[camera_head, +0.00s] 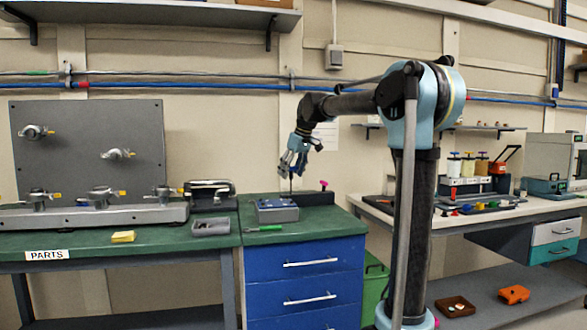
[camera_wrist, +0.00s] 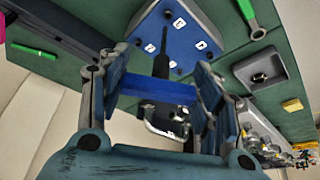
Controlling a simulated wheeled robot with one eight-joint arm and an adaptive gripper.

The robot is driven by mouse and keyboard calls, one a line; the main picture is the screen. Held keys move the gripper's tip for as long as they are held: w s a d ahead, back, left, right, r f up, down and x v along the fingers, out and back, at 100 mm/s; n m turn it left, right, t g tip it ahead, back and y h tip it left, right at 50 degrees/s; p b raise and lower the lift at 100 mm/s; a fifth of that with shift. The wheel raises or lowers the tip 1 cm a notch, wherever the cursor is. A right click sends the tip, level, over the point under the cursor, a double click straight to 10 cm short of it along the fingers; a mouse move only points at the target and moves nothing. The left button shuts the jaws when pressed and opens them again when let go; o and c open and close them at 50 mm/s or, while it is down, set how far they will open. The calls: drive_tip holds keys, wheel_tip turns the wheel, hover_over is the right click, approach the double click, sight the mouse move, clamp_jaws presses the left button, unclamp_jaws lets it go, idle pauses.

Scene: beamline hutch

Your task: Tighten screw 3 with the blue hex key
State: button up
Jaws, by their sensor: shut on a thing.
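The blue hex key has a blue crossbar handle (camera_wrist: 150,88) and a dark straight shaft (camera_wrist: 163,55). My gripper (camera_wrist: 155,85) is shut on the handle, one finger at each end. In the head view my gripper (camera_head: 292,163) is above the blue-grey screw block (camera_head: 277,215), with the thin shaft pointing down at it. The shaft tip overlaps this top. I cannot tell whether it touches a screw, or which one is screw 3.
A black rack (camera_head: 316,198) with a pink-handled tool (camera_head: 323,184) stands behind the block. A green wrench (camera_head: 264,228) lies in front. A grey tray (camera_head: 211,227) and yellow pad (camera_head: 122,237) are left. The green bench top (camera_head: 315,225) is clear at right.

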sight(292, 178)
drive_tip(key=shift+f, duration=1)
drive_tip(key=shift+n+g+y, duration=0.4)
drive_tip(key=shift+n+g, duration=0.3)
drive_tip(key=shift+n, duration=1.3)
drive_tip(key=shift+n+g, duration=0.3)
drive_tip(key=shift+n, duration=0.6)
drive_tip(key=shift+n+g, duration=0.5)
drive_tip(key=shift+n, duration=0.6)
drive_tip(key=shift+n+g, duration=0.8)
drive_tip(key=shift+n, duration=1.2)
drive_tip(key=shift+d, duration=0.1)
drive_tip(key=shift+f, duration=0.55)
